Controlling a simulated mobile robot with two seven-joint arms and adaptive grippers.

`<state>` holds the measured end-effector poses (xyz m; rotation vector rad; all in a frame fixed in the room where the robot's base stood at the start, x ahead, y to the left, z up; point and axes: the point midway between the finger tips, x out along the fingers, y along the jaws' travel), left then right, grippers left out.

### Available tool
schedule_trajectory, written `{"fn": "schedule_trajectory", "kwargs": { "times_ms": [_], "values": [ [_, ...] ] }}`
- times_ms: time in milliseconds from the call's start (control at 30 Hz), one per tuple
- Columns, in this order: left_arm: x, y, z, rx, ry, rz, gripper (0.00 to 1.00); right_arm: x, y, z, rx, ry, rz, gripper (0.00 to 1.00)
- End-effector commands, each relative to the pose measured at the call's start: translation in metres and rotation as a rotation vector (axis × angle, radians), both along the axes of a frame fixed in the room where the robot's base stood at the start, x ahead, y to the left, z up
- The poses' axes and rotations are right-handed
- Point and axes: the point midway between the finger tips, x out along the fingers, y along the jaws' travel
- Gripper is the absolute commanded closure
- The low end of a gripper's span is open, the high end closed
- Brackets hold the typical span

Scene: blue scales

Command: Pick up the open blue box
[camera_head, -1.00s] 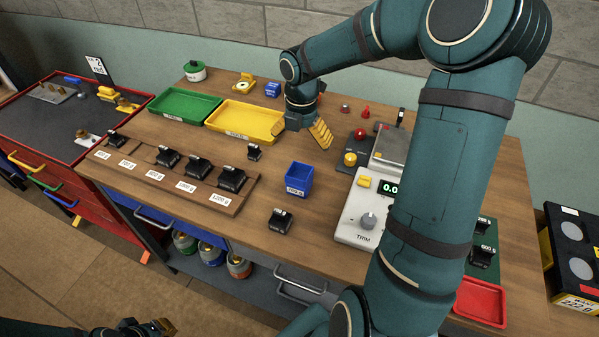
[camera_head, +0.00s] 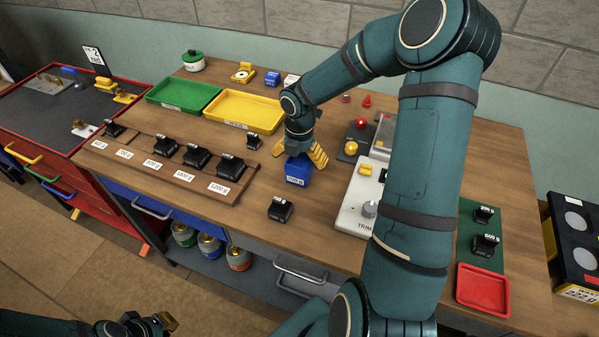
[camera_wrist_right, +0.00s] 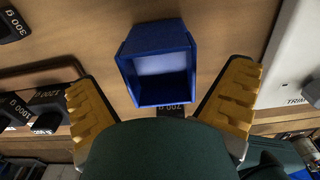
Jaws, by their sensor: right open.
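The open blue box (camera_head: 298,172) stands on the wooden table, left of the white scale. In the right wrist view I look down into the box (camera_wrist_right: 160,99), which is empty with a pale floor. My right gripper (camera_head: 302,155) is over the box, its yellow fingers spread. In the right wrist view the gripper (camera_wrist_right: 165,110) has one finger on each side of the box, with gaps between, so it holds nothing. My left gripper (camera_head: 150,325) is low at the bottom left, away from the table; its jaw state is unclear.
Black weights stand left of the box on a wooden rack (camera_head: 165,175), and a loose black weight (camera_head: 280,209) stands in front. The white scale (camera_head: 357,205) is close on the right. Yellow (camera_head: 245,111) and green (camera_head: 183,94) trays lie behind. A red tray (camera_head: 482,290) is at front right.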

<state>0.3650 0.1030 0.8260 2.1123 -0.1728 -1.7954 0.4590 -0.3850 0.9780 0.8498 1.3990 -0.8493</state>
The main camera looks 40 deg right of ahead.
Motion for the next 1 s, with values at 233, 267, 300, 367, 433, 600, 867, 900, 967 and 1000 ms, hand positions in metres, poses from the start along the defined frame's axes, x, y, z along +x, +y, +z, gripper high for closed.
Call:
{"fn": "schedule_trajectory", "kwargs": {
  "times_ms": [233, 267, 300, 367, 433, 600, 867, 900, 967, 1000],
  "values": [
    [-0.0018, -0.0003, -0.0044, 0.000, 0.004, -0.004, 1.00, -0.0003, 0.0000, -0.0189, -0.001, 0.000, 0.000, 0.00],
    [-0.0018, -0.0003, -0.0042, 0.000, 0.004, -0.004, 1.00, -0.0003, 0.0000, -0.0186, 0.000, -0.001, 0.000, 0.00],
    [-0.0018, -0.0003, -0.0041, -0.001, 0.004, -0.004, 1.00, -0.0003, 0.0000, -0.0184, -0.001, 0.000, 0.000, 0.00],
    [-0.0018, -0.0004, -0.0040, -0.001, 0.004, -0.004, 1.00, -0.0003, 0.0000, -0.0183, -0.001, 0.000, 0.000, 0.04],
    [-0.0018, -0.0003, -0.0040, -0.001, 0.004, -0.003, 1.00, -0.0004, -0.0001, -0.0183, 0.000, 0.000, 0.000, 0.28],
    [-0.0018, -0.0004, -0.0040, -0.001, 0.004, -0.003, 1.00, -0.0005, 0.0000, -0.0183, 0.000, 0.000, 0.000, 0.70],
    [-0.0017, -0.0002, -0.0039, -0.001, 0.004, -0.003, 1.00, -0.0003, 0.0000, -0.0181, 0.000, 0.000, 0.000, 0.70],
    [-0.0016, -0.0003, -0.0038, -0.001, 0.004, -0.003, 1.00, -0.0003, 0.0000, -0.0177, -0.001, 0.000, 0.000, 0.70],
    [-0.0016, -0.0002, -0.0031, -0.001, 0.003, -0.002, 1.00, -0.0001, -0.0002, -0.0153, 0.000, -0.001, -0.001, 0.70],
    [-0.0014, -0.0002, -0.0024, -0.001, 0.003, -0.002, 1.00, 0.0000, -0.0002, -0.0122, 0.000, -0.001, -0.001, 0.70]
  ]
}}
